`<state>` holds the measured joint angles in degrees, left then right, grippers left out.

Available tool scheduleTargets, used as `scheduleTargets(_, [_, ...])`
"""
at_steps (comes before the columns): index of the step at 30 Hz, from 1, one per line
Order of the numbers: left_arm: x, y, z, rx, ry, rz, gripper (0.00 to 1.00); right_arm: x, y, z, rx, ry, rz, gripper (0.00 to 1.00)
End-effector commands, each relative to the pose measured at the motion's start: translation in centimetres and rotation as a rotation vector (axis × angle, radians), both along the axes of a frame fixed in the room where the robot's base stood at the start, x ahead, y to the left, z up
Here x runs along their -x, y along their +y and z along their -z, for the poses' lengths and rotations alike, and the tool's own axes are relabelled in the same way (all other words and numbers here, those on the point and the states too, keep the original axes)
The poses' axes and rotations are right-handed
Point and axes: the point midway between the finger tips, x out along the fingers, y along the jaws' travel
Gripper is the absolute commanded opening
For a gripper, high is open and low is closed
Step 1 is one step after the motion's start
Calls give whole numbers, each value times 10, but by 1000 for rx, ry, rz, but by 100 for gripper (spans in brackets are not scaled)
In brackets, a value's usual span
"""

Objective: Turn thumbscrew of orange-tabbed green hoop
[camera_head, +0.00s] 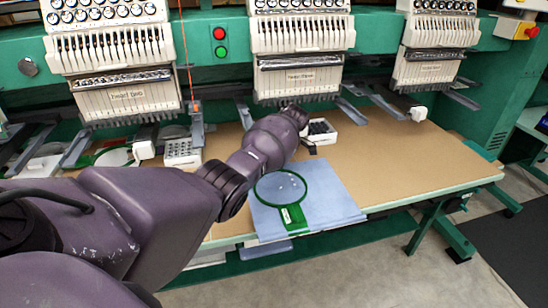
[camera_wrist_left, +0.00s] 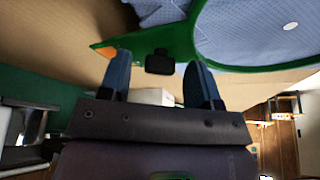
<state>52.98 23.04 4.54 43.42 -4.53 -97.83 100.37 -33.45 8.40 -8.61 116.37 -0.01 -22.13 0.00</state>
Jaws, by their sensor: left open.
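The green hoop (camera_head: 307,192) lies on a folded blue cloth (camera_head: 335,205) near the table's front edge. In the left wrist view, the hoop's green rim (camera_wrist_left: 196,40) shows at the top, with an orange tab (camera_wrist_left: 104,51) beside it. A dark thumbscrew (camera_wrist_left: 159,63) sits at the rim, between my left gripper's fingertips (camera_wrist_left: 158,68). The two blue-grey fingers are open on either side of it, with gaps showing. In the head view my left arm hides most of the gripper, and the orange tab and thumbscrew cannot be made out. My right gripper is not in view.
A white box of dark pieces (camera_head: 322,137) stands behind the hoop. Another white tray (camera_head: 180,152) and a second hoop (camera_head: 112,157) are at the left. Embroidery heads (camera_head: 300,75) overhang the back. The tabletop (camera_head: 420,160) is clear at the right.

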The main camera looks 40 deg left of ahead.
Motion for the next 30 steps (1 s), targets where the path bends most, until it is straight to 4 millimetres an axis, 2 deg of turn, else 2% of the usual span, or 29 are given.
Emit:
scheduleTargets(1, [0, 0, 0, 0, 0, 0, 53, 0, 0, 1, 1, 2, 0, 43])
scheduleTargets(10, [0, 0, 0, 0, 0, 0, 8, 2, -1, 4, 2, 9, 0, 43])
scheduleTargets(20, [0, -1, -3, 0, -2, 51, 7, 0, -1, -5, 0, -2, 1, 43])
scheduleTargets(30, [2, 0, -7, 0, -2, 288, 7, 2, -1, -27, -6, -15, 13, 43])
